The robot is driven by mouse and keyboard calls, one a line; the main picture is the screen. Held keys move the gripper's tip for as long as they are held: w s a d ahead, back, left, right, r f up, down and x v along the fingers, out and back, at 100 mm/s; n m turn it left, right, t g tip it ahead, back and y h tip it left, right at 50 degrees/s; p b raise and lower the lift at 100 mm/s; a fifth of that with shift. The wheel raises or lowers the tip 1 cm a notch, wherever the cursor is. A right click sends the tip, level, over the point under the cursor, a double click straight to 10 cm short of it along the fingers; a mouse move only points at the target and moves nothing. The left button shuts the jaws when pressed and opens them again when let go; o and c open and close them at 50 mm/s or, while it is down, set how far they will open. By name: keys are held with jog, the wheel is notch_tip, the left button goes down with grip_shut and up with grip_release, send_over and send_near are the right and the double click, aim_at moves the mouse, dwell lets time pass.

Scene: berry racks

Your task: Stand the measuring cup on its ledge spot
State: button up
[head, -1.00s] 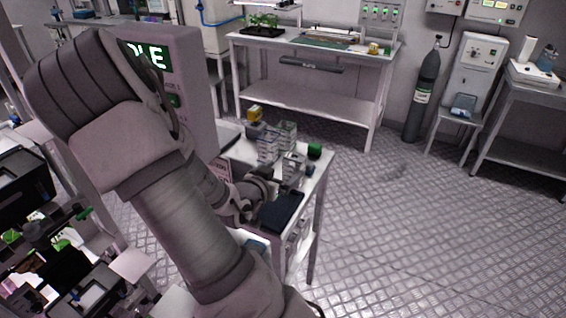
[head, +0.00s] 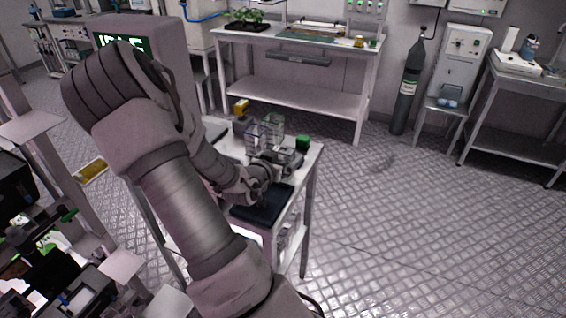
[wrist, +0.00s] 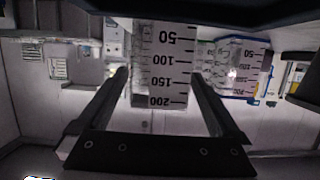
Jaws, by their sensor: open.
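A clear measuring cup (wrist: 165,65) with black marks from 50 to 200 fills the middle of the wrist view, its numbers readable. My gripper (wrist: 158,75) is open, with one finger on each side of this cup in the picture. I cannot tell whether the fingers touch it. A second clear cup (wrist: 232,68) with a blue edge and similar marks stands to the right. In the head view two clear cups (head: 256,138) (head: 275,125) stand on the small table, beyond my gripper (head: 290,158). I cannot make out the ledge spot.
The small white table (head: 312,160) also bears a dark tray (head: 262,204), a green-topped item (head: 302,143) and a yellow item (head: 241,106). A screen cabinet (head: 165,70) stands left. A long bench (head: 300,92) and a gas cylinder (head: 408,88) are behind. The floor to the right is clear.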

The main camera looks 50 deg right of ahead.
jog(key=c, duration=1.5)
jog(key=shift+r, duration=0.5)
jog(key=s+d+r+p, duration=0.1)
jog(key=s+d+r, duration=0.1)
jog(key=s+r, duration=0.8)
jog(key=shift+s+d+p, duration=0.25)
jog(key=shift+s+p, duration=0.05)
jog(key=shift+s, duration=0.45)
jog(key=shift+a, duration=0.1)
